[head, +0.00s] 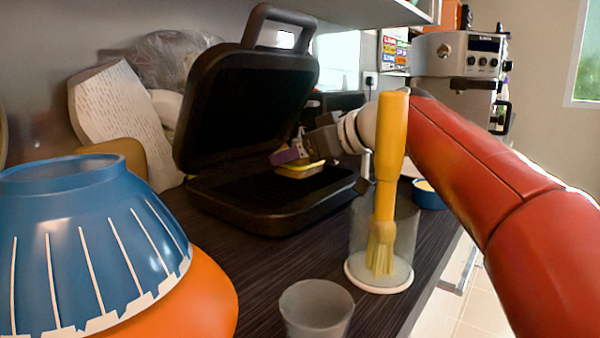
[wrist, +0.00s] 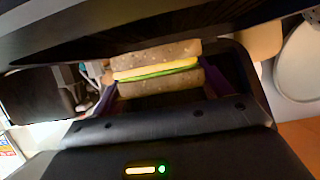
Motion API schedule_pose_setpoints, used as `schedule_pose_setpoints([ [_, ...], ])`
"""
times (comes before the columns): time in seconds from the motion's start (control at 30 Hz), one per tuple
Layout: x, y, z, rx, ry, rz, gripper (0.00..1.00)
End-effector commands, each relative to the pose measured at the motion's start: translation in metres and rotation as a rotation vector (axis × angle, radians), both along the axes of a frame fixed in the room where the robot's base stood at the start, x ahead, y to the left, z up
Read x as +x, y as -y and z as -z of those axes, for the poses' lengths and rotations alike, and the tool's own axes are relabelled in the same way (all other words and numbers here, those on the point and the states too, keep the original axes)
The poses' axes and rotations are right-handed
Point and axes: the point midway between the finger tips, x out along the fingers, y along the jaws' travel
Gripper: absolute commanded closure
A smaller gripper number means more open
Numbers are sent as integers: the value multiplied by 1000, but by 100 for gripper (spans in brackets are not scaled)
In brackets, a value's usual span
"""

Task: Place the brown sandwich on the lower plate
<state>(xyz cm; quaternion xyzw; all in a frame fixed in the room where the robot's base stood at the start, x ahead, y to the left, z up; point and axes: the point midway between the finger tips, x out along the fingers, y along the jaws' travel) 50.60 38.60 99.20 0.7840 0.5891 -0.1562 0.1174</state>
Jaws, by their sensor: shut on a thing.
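The black sandwich press stands open, its lid (head: 245,100) tilted up and its lower plate (head: 235,180) flat on the counter. My gripper (head: 297,161) reaches in from the right between lid and plate. Its purple fingers are shut on the brown sandwich (head: 300,173), which has yellow and green layers. In the wrist view the sandwich (wrist: 155,80) sits between the two fingers (wrist: 158,92), its cut layers facing the camera. The sandwich is over the rear right part of the lower plate, very low. I cannot tell whether it touches the plate.
A clear container (head: 356,235) with a yellow brush (head: 388,180) stands in front of my arm. A grey cup (head: 316,308) is at the front, and a blue bowl (head: 85,230) on an orange one (head: 195,300) at the left. A small blue bowl (head: 428,195) is right of the press.

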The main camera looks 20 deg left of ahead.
Motion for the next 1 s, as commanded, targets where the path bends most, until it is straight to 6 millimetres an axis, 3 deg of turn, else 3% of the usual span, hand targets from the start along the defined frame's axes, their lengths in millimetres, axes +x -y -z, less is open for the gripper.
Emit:
schedule_pose_setpoints([
  [0.03,-1,0,11,0,-3,-1,46],
  [0.17,0,0,24,0,-1,0,46],
  [0.57,0,0,30,1,0,0,46],
  [0.6,0,0,28,0,0,0,17],
  [0.7,0,0,28,0,0,0,4],
  [0.73,0,0,28,0,0,0,1],
  [1.0,0,0,27,0,0,0,1],
])
